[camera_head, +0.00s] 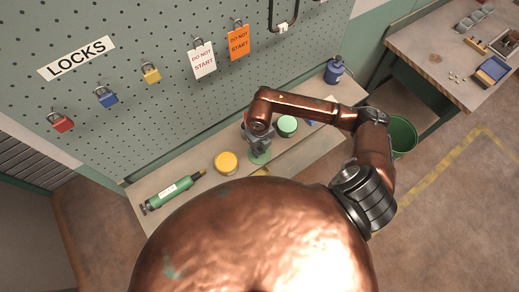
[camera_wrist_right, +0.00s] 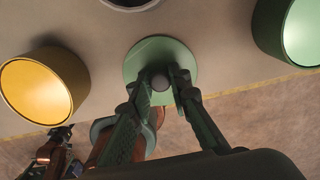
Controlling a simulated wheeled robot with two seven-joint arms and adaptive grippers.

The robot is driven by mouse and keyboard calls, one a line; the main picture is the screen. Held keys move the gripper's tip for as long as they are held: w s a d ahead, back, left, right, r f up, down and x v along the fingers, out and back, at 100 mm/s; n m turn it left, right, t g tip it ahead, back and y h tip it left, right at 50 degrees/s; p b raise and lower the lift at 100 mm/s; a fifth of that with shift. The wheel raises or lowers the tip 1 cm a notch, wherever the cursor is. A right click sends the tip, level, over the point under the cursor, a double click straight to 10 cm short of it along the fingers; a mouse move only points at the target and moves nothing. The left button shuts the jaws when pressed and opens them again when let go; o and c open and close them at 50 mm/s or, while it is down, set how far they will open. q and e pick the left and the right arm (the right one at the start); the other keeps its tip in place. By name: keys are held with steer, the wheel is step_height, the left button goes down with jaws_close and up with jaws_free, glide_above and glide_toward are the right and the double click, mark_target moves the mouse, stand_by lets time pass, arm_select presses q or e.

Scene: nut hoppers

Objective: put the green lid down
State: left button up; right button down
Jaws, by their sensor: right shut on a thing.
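The green lid (camera_head: 260,157) is a round disc with a small knob (camera_wrist_right: 160,82) in its middle. My right gripper (camera_head: 258,145) is above it, over the workbench. In the right wrist view the lid (camera_wrist_right: 150,50) lies between and beyond the fingers of my right gripper (camera_wrist_right: 160,84), which are shut on its knob. The lid looks roughly level. I cannot tell whether it touches the bench or hangs just above it. My left gripper cannot be made out.
On the bench (camera_head: 180,168) stand a yellow hopper (camera_head: 225,162), a green hopper (camera_head: 287,125) and a blue container (camera_head: 335,71). A green tube (camera_head: 170,193) lies at the left. A pegboard (camera_head: 130,125) with locks rises behind. A green bin (camera_head: 402,135) is at the right.

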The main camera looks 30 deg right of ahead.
mark_target(260, 151)
steer(key=shift+f, duration=0.15)
steer(key=c, duration=1.8)
jaws_free()
steer(key=shift+r, duration=0.2)
step_height(260, 151, up, 12)
steer(key=b, duration=0.2)
steer(key=shift+f, duration=0.1)
